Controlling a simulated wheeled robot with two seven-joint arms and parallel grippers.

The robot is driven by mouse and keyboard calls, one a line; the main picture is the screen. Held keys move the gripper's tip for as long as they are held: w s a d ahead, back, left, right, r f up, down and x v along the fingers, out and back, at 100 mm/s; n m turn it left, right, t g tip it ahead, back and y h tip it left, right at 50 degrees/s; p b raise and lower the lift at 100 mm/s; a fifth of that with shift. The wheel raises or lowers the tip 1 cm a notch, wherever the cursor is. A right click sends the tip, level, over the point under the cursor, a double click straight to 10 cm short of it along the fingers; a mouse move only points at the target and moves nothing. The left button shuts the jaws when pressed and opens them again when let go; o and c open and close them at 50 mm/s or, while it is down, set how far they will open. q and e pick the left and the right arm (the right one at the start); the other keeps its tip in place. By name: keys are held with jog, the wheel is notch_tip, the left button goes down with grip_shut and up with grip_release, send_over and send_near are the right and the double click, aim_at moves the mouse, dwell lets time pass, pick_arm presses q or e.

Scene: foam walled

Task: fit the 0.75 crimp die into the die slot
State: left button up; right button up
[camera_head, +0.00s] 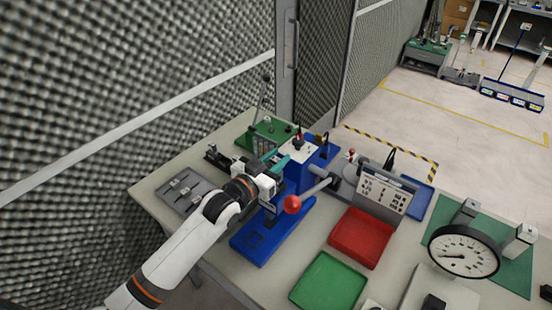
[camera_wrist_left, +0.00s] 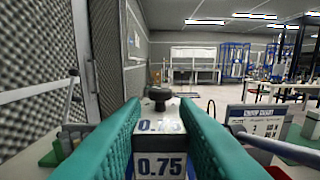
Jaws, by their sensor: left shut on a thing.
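My left gripper (camera_head: 279,162) reaches over the blue crimp press (camera_head: 262,240) in the head view. In the left wrist view its teal fingers (camera_wrist_left: 160,150) are closed on both sides of the 0.75 crimp die (camera_wrist_left: 160,166), a pale block with 0.75 on its faces. A black knob (camera_wrist_left: 158,94) shows above the die; I cannot tell whether it belongs to it. The die is hardly visible in the head view. The die slot is hidden by my gripper and arm, so I cannot tell whether the die touches it. My right gripper is not in view.
The press lever has a red ball (camera_head: 292,204) close to my wrist. A grey tray (camera_head: 172,196) lies left of my arm. A green bin (camera_head: 329,283) and red bin (camera_head: 361,238) stand at right. A label panel (camera_head: 384,190) and dial gauge (camera_head: 464,251) stand farther right.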

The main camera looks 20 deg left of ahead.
pick_arm(q)
jog(key=shift+p, duration=0.4)
dwell(0.8)
jog(key=shift+f+b, duration=1.25)
jog(key=shift+f, duration=0.65)
jog(key=o, duration=1.1)
jog(key=shift+s+a+f, duration=0.15)
jog(key=shift+s+f, duration=0.05)
jog(key=shift+s, duration=0.35)
jog(key=shift+r+b+v, duration=0.1)
jog(key=shift+b+v, duration=0.65)
jog(key=shift+v, duration=2)
jog(key=shift+r+b+v, duration=0.15)
jog(key=shift+b+v, duration=0.6)
jog(key=shift+v, duration=1.95)
